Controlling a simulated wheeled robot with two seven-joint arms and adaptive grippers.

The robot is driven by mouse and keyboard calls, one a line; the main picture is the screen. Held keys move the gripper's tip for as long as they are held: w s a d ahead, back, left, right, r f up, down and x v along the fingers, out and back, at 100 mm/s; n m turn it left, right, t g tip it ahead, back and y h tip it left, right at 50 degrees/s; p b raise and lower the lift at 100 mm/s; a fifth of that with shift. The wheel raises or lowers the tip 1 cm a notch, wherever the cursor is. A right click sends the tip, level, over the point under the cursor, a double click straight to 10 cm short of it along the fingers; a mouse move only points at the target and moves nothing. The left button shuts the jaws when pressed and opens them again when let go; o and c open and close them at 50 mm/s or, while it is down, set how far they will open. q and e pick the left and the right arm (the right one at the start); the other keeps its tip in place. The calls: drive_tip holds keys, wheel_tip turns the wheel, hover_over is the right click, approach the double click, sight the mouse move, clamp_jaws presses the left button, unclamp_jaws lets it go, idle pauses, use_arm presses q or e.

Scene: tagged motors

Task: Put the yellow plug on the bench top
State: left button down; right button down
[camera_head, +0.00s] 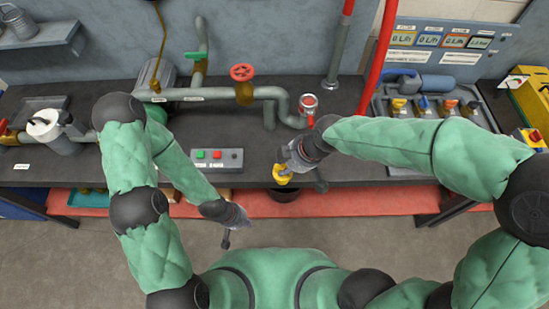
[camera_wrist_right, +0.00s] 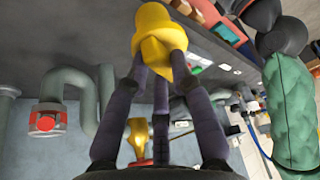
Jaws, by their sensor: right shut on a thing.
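The yellow plug (camera_head: 281,176) is held between the fingertips of my right gripper (camera_head: 288,168), near the front edge of the bench top (camera_head: 258,130) in the head view. The wrist view shows the same plug (camera_wrist_right: 153,28) with the dark fingers of my right gripper (camera_wrist_right: 160,62) shut around its lower part. The gap between plug and bench top cannot be told. My left gripper (camera_head: 238,222) hangs in front of the bench over the floor, apart from the plug. Its fingers are too small and dark to read.
A grey box with green and red buttons (camera_head: 216,159) stands left of the plug. Pipes with a red valve wheel (camera_head: 242,72) run along the back. A panel with coloured plugs (camera_head: 412,103) is at the right. A dark round container (camera_head: 284,195) sits below the bench edge.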

drive_tip(key=shift+w+a+f+b, duration=0.5)
drive_tip(key=shift+w+f+b, duration=0.15)
drive_tip(key=shift+w+f, duration=1.25)
drive_tip(key=shift+w+a+f+b, duration=0.55)
drive_tip(key=shift+w+f, duration=1.1)
drive_tip(key=shift+f, duration=0.35)
drive_tip(key=shift+w+a+f+b, duration=0.45)
drive_tip(key=shift+w+f+b, duration=0.25)
drive_tip(key=shift+w+f, duration=1.2)
drive_tip(key=shift+s+f, duration=0.1)
drive_tip(key=shift+s, duration=0.05)
drive_tip(key=shift+f, duration=0.15)
drive_tip(key=c, duration=1.1)
unclamp_jaws()
drive_tip(key=shift+o, duration=0.2)
